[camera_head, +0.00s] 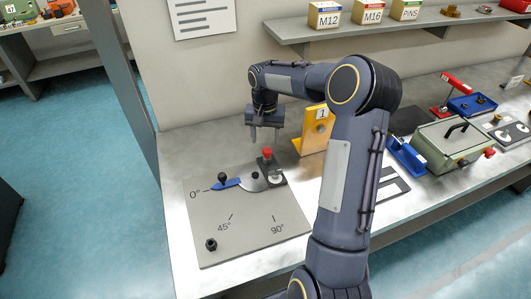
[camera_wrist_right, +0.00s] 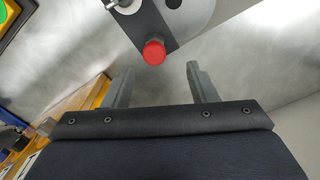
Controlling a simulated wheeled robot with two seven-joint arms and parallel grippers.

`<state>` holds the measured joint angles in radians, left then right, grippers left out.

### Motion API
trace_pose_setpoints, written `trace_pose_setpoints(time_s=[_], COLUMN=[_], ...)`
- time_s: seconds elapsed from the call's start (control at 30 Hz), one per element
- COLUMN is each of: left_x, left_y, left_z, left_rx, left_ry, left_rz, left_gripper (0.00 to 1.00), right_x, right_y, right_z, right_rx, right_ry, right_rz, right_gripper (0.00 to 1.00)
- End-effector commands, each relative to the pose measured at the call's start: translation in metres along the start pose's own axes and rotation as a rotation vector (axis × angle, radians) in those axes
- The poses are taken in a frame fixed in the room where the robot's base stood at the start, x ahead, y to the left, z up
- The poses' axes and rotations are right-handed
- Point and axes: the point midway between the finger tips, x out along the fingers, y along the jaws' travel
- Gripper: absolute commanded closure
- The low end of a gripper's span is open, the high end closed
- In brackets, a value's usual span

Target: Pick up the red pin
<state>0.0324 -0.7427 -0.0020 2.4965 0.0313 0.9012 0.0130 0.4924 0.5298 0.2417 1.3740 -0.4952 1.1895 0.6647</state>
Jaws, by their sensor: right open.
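The red pin (camera_head: 267,152) stands upright on a dark block at the back right of the grey gate plate (camera_head: 262,226). Its round red head (camera_wrist_right: 154,52) shows in the right wrist view, a little beyond the fingertips and nearer the left finger. My right gripper (camera_head: 265,138) is open and empty, above and just behind the pin; its two spread fingers also show in the wrist view (camera_wrist_right: 158,72). They do not touch the pin. A blue pointer (camera_head: 226,184) on the plate lies by the 0° mark. My left gripper is not in view.
A yellow bracket (camera_head: 314,136) marked 1 stands just right of the gripper. A green box (camera_head: 450,143) and blue parts (camera_head: 406,155) lie farther right. A shelf (camera_head: 400,27) with labelled bins hangs above. A black knob (camera_head: 211,244) sits at the plate's front left.

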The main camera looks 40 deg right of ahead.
Motion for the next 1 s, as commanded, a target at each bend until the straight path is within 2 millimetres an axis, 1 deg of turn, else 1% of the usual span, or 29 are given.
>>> trace_pose_setpoints(time_s=[0.27,0.4,0.5,0.63,0.83,0.87,1.0], left_x=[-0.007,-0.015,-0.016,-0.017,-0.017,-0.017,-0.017], left_y=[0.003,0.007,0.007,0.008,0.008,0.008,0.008], left_z=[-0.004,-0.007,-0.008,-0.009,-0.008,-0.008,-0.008], left_rx=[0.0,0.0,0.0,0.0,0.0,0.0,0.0], left_ry=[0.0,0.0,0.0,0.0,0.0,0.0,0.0], left_rz=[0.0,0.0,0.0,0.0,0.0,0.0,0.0], left_gripper=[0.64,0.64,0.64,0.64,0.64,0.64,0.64], right_x=[0.029,0.049,0.064,0.074,0.075,0.075,0.075], right_y=[0.003,0.008,0.007,0.007,0.007,0.007,0.007], right_z=[0.002,0.006,0.005,0.005,0.005,0.005,0.005], right_rx=[0.0,-0.001,-0.001,-0.002,-0.002,-0.002,-0.002], right_ry=[-0.004,-0.007,-0.004,-0.002,0.0,0.0,0.0], right_rz=[0.002,0.002,0.001,0.0,0.0,0.0,0.0], right_gripper=[0.48,0.48,0.48,0.48,0.48,0.49,0.67])
